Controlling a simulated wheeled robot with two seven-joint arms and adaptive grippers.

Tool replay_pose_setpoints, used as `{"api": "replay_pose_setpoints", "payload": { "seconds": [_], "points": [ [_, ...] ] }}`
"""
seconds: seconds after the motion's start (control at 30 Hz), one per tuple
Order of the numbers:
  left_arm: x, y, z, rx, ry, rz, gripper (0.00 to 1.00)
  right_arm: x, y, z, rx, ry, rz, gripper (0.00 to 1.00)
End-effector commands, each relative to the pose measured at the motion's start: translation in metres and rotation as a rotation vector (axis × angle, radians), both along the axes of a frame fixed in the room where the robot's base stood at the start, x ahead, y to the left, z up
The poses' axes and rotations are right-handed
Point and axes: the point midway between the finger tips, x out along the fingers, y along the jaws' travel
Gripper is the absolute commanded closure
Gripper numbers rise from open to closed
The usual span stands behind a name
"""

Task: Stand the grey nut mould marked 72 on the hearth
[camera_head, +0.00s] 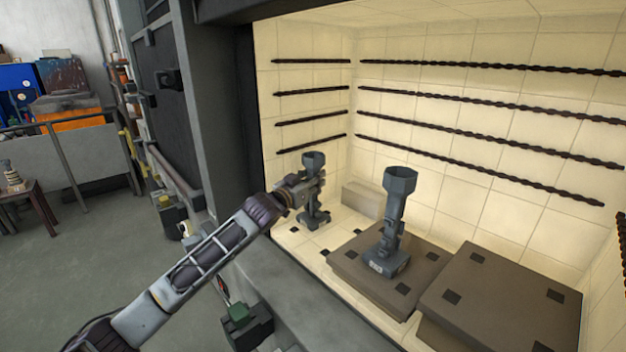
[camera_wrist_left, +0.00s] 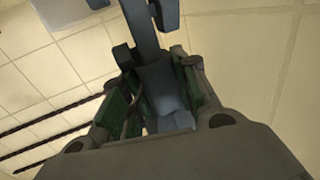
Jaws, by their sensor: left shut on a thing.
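My left gripper (camera_head: 306,187) reaches into the kiln and is shut on a dark grey mould (camera_head: 313,161) with a flared cup on top. This mould is upright above the pale hearth floor (camera_head: 345,218) near the back left. I cannot tell whether its base touches the floor, and I see no readable number on it. In the left wrist view, the mould's grey body (camera_wrist_left: 162,88) sits between the gripper's green-sided fingers (camera_wrist_left: 160,98). A second grey mould (camera_head: 394,212) stands upright on a brown slab, with a small pale mark on its base too small to read. My right gripper is not in view.
The brown slab (camera_head: 345,268) under the second mould and another brown slab (camera_head: 500,300) fill the middle and right of the floor. A low pale block (camera_head: 362,198) lies by the back wall. Dark twisted rods (camera_head: 480,104) run along the walls.

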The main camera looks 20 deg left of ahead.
Motion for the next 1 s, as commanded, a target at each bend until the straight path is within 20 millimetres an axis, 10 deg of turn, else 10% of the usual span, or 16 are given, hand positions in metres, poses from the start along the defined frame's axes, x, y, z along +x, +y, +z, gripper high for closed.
{"api": "replay_pose_setpoints", "payload": {
  "seconds": [0.47,0.5,0.67,1.0],
  "points": [
    [0.0015,0.0008,-0.0020,-0.001,-0.005,0.000,1.00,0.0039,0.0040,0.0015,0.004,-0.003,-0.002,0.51],
    [0.0016,0.0008,-0.0041,0.000,-0.002,0.000,0.69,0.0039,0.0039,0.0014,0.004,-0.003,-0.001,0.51],
    [0.0016,0.0008,-0.0037,0.000,-0.002,0.000,0.49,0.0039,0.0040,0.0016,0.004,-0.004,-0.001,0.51],
    [0.0016,0.0008,-0.0031,0.000,-0.002,0.000,0.49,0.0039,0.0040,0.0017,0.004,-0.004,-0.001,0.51]
  ]
}}
